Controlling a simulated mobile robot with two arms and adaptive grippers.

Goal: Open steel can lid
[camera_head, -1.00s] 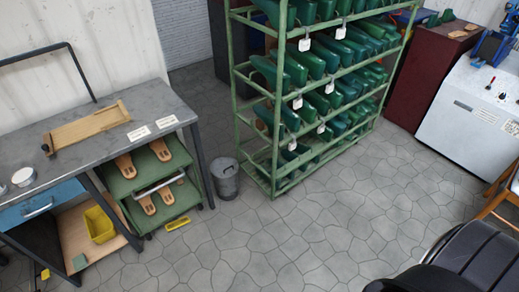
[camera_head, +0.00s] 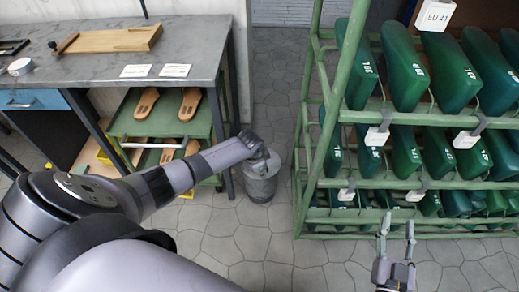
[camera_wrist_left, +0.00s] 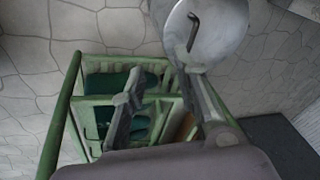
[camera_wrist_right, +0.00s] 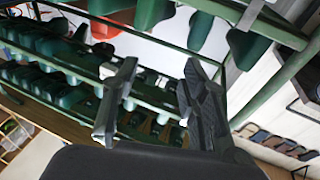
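The steel can (camera_head: 262,186) stands on the floor between the workbench and the green rack. Its round grey lid (camera_wrist_left: 222,35) with a thin bent handle (camera_wrist_left: 194,30) fills the top of the left wrist view. My left gripper is over the can in the head view, small and partly merged with my arm. In the left wrist view my left gripper (camera_wrist_left: 160,62) is open, with one fingertip close to the handle; I cannot tell if they touch. My right gripper (camera_head: 397,226) is open and empty in front of the rack; it also shows in the right wrist view (camera_wrist_right: 160,66).
The green rack (camera_head: 309,130) with green shoe lasts stands right of the can. The grey workbench (camera_head: 205,55) is at left, with a green cart (camera_head: 122,124) holding sandal soles below. Tiled floor (camera_head: 225,245) is clear in front of the can.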

